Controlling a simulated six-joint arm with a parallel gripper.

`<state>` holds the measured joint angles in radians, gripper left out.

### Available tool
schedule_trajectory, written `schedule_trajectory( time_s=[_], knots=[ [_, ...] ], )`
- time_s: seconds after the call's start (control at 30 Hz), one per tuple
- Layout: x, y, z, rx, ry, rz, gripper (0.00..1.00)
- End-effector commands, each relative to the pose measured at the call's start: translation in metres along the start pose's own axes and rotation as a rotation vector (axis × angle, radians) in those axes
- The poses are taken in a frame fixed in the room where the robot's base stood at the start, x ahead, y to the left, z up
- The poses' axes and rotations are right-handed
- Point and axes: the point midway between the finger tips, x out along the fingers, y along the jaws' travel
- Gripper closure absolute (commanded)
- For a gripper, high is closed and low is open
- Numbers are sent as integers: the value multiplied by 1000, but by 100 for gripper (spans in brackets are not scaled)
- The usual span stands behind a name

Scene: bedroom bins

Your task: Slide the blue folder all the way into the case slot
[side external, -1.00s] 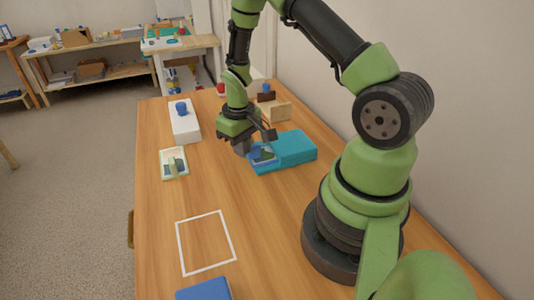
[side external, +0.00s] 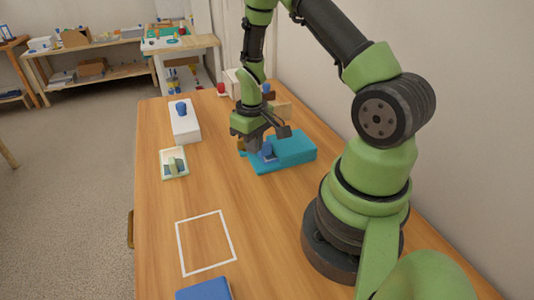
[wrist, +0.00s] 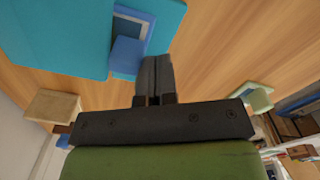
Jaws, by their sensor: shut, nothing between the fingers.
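The teal case (side external: 295,147) lies on the table, with a thick block at the right and a low ledge at the left. The blue folder (side external: 268,152) sits at the ledge, against the thick block; part of it is hidden by my gripper. In the wrist view the folder's raised blue tab (wrist: 127,55) stands beside the case (wrist: 60,35). My gripper (side external: 254,150) is shut and empty, low at the left of the tab. In the wrist view its fingers (wrist: 154,72) are together right beside the tab; I cannot tell if they touch.
A white box with a blue knob (side external: 185,122) and a small pale green tray (side external: 173,163) stand to the left. Wooden blocks (side external: 283,110) are behind the case. A white outlined square (side external: 206,242) and a blue object (side external: 204,289) are in front. The table's middle is clear.

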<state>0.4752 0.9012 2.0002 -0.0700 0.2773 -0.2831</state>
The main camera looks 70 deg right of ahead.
Motion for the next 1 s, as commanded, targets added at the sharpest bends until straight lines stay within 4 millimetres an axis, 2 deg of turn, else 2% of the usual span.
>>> schedule_trajectory(
  time_s=[0.57,1.0],
  knots=[
    [-1,-13,-8,0,0,0,100],
    [-35,-13,-8,0,2,0,100]
  ],
)
